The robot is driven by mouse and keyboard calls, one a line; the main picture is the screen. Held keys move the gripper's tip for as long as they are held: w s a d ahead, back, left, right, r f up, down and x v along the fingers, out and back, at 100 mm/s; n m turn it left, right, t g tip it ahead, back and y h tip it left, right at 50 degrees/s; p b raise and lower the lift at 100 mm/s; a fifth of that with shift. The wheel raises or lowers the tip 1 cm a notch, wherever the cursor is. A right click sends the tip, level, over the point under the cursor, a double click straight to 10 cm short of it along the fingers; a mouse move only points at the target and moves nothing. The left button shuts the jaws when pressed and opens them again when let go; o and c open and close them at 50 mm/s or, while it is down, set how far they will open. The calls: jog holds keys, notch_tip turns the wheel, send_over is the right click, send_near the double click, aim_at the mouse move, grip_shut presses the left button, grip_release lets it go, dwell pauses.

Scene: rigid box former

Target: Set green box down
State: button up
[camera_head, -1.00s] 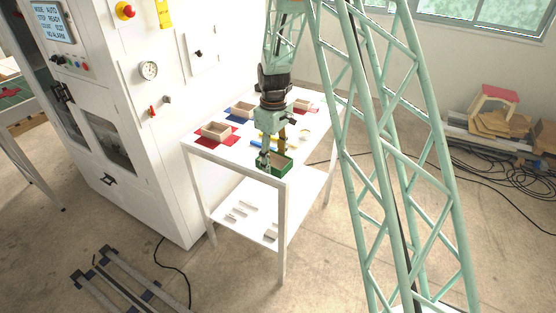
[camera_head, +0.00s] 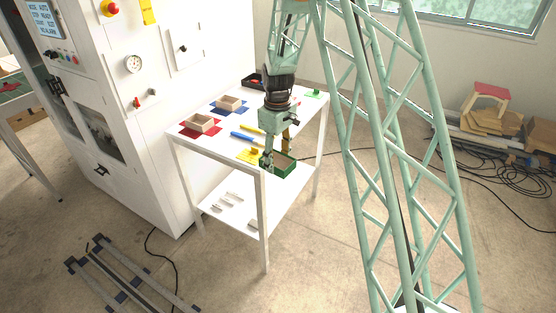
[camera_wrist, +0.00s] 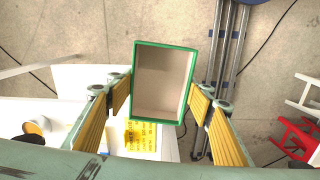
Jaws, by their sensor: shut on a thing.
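The green box (camera_head: 286,168) is an open-topped box with green outer walls and a pale inside. My gripper (camera_head: 278,160) is shut on it and holds it upright, at the right front edge of the white table (camera_head: 213,139) in the head view. In the wrist view the green box (camera_wrist: 163,84) sits between the two yellow-padded fingers of my gripper (camera_wrist: 160,100). Mostly floor shows around it there, with part of the white table at the lower left. The box's underside is hidden.
Open boxes stand on a red mat (camera_head: 187,126) and a blue mat (camera_head: 217,110). A black tray (camera_head: 250,82) is at the back; a white machine stands left.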

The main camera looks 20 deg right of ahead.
jog(key=s+a+f+m+b, duration=0.2)
jog(key=s+f, duration=0.2)
jog(key=f, duration=0.5)
jog(key=s+a+f+m+b, duration=0.2)
jog(key=s+f+b, duration=0.1)
jog(key=f, duration=0.7)
jog(key=s+a+f+m+b, duration=0.1)
jog(key=s+f+m+b, duration=0.2)
jog(key=f, duration=0.7)
jog(key=shift+s+a, duration=0.4)
jog(key=shift+s, duration=0.9)
